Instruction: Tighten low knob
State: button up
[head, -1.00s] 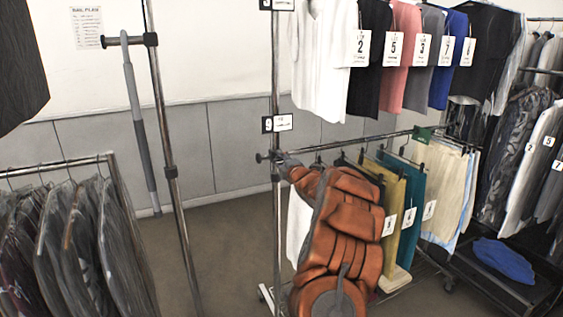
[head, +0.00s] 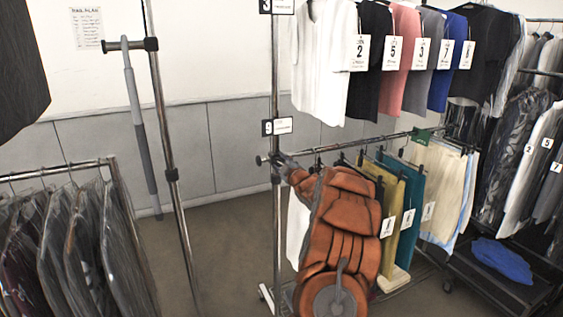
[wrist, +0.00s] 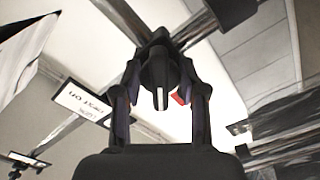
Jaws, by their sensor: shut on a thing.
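The low knob is a dark knob with a pale mark (wrist: 160,72) on a metal rail post, and it shows between my fingers in the wrist view. My gripper (wrist: 161,92) is shut on it, one finger on each side. In the head view my gripper (head: 279,163) is at the clamp where the lower rail (head: 350,141) meets the upright post (head: 276,90). The knob itself is hidden there behind my gripper and arm.
Tagged shirts (head: 325,60) hang above the lower rail, and trousers (head: 440,195) hang from it to the right of my arm. A number 9 sign (head: 278,127) is just above the clamp. Bagged garments (head: 75,245) hang at left. Floor between the racks is clear.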

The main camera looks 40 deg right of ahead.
jog(key=m+p, duration=0.3)
jog(key=m, duration=0.2)
jog(key=shift+m, duration=0.3)
jog(key=m+p, duration=0.2)
jog(key=m, duration=0.2)
jog(key=shift+m, duration=0.3)
jog(key=o, duration=1.1)
jog(key=shift+o, duration=0.2)
jog(key=v, duration=1.2)
jog(key=shift+w+a, duration=0.1)
jog(key=shift+w, duration=0.05)
